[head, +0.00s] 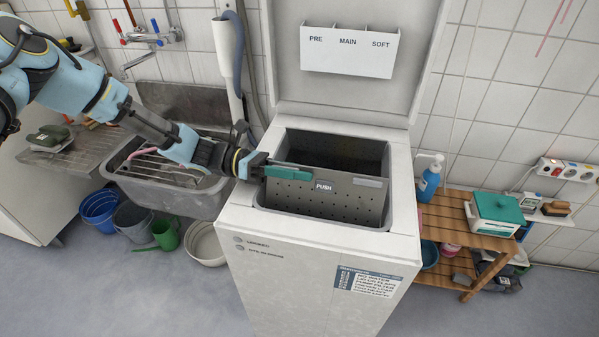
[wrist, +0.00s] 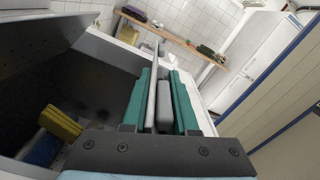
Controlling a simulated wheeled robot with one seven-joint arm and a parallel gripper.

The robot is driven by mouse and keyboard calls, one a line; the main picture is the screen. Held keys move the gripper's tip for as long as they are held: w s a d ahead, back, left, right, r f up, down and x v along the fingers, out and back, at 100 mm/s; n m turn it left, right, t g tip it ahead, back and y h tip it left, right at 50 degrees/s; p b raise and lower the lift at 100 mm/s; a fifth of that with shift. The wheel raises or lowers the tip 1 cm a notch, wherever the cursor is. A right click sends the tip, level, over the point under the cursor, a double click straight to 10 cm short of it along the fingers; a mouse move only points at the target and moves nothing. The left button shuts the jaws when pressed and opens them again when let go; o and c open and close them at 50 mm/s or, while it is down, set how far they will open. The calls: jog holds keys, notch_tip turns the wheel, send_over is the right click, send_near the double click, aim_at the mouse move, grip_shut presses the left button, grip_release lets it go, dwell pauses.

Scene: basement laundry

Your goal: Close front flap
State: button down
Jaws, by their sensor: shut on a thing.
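The top-loading washing machine (head: 318,262) stands with its lid (head: 345,88) raised. The front flap (head: 330,207) is a grey perforated panel marked PUSH, standing open and tilted at the front of the opening. A light grey block (head: 367,182) sits at the right of its upper edge. My gripper (head: 290,171) reaches in from the left, its teal fingers shut on the flap's upper edge at the left end. In the wrist view the flap (wrist: 152,88) shows as a thin plate between the fingers (wrist: 158,103), with a grey block beside it.
Inside the dark drum lie a yellow cloth (wrist: 60,121) and a blue one (wrist: 42,151). A sink (head: 175,190) stands left, with buckets (head: 133,217) below. At right is a wooden shelf (head: 450,228) with a blue bottle (head: 428,183) and a teal-lidded box (head: 495,215).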

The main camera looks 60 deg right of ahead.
jog(key=shift+w, duration=0.1)
jog(key=c, duration=0.8)
grip_release()
jog(key=shift+c, duration=0.2)
jog(key=b+v, duration=0.3)
jog(key=v, duration=0.6)
jog(key=shift+w, duration=0.3)
jog(key=shift+w+a, duration=0.25)
jog(key=shift+w, duration=0.25)
